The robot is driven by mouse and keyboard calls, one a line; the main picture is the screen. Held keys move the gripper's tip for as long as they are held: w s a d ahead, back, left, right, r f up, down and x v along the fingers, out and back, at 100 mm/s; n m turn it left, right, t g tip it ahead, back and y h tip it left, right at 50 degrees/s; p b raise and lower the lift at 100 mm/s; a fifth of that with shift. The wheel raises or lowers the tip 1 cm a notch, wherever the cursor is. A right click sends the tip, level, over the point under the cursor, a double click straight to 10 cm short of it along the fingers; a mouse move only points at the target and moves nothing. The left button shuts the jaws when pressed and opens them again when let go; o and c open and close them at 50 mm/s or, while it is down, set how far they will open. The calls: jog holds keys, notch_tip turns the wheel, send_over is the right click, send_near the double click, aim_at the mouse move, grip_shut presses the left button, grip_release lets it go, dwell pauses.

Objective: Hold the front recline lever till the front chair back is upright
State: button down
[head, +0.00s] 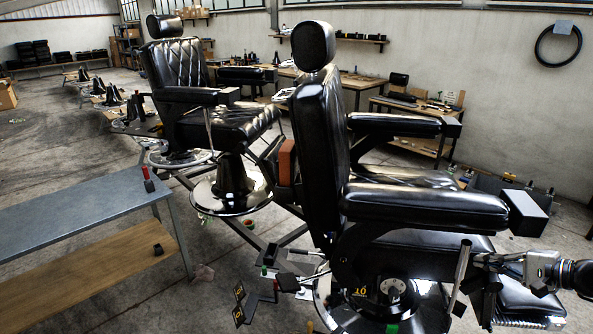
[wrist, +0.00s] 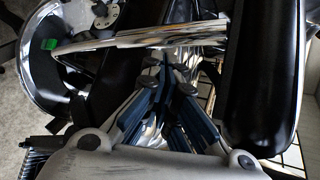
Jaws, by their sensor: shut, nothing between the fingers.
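The front chair's black back (head: 318,150) stands near upright, with its headrest (head: 312,45) on top. The front recline lever (head: 461,265) is a metal rod at the chair's right side, below the armrest. My gripper (head: 480,262) is at the right, close beside the lever. In the wrist view the lever (wrist: 140,38) appears as a bright chrome rod crossing just beyond my fingertips. My gripper (wrist: 168,62) is shut there with nothing between the fingers. Whether the fingertips touch the rod I cannot tell.
The front chair's armrest (head: 425,206) lies just above and left of my gripper; a black padded part (wrist: 265,80) fills the wrist view's right. A second barber chair (head: 200,110) stands behind. A grey-topped bench (head: 80,220) is at left. Open floor lies far left.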

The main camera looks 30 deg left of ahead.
jog(key=shift+w+d+r+p, duration=0.1)
jog(key=shift+w+d+p, duration=0.15)
jog(key=shift+d, duration=0.65)
jog(key=shift+w+d+r+p, duration=0.2)
jog(key=shift+d+p, duration=0.15)
jog(key=shift+d, duration=0.5)
jog(key=shift+w+d+r+p, duration=0.1)
jog(key=shift+w+d+p, duration=0.15)
jog(key=shift+d, duration=0.65)
